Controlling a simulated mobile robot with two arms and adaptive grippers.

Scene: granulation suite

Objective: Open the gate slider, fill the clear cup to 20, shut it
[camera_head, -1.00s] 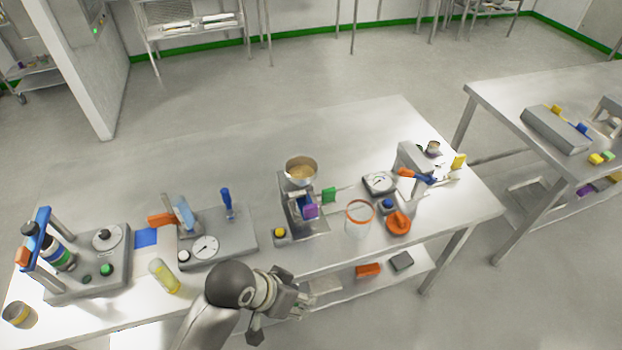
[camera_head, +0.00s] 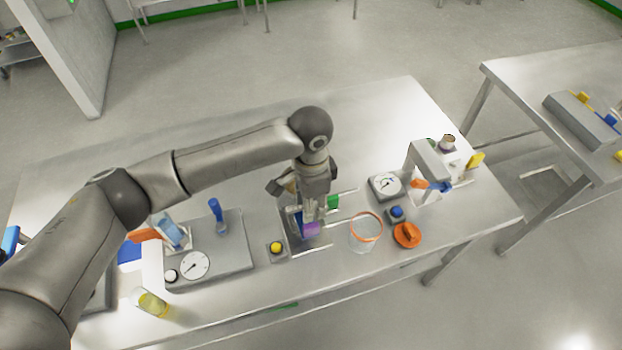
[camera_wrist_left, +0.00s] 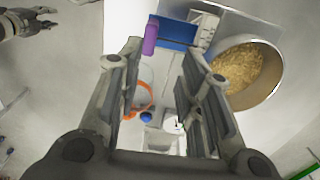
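The dispenser stands mid-table. Its hopper of tan granules (camera_wrist_left: 245,75) shows in the left wrist view, and my arm mostly hides it in the head view. A blue part (camera_wrist_left: 178,32) with a purple block (camera_head: 311,229) sits at its front, perhaps the gate slider; the purple block also shows in the left wrist view (camera_wrist_left: 150,38). The clear cup (camera_head: 364,236) with an orange rim stands upright right of the dispenser. My left gripper (camera_head: 310,212) is open and empty, pointing down over the dispenser front. My right gripper (camera_wrist_left: 28,22) shows small in the left wrist view.
A yellow button (camera_head: 276,247), a green block (camera_head: 333,202), a dial scale (camera_head: 386,185) and an orange knobbed piece (camera_head: 407,235) surround the dispenser. A grey dial unit (camera_head: 230,258) stands left. The far tabletop is clear.

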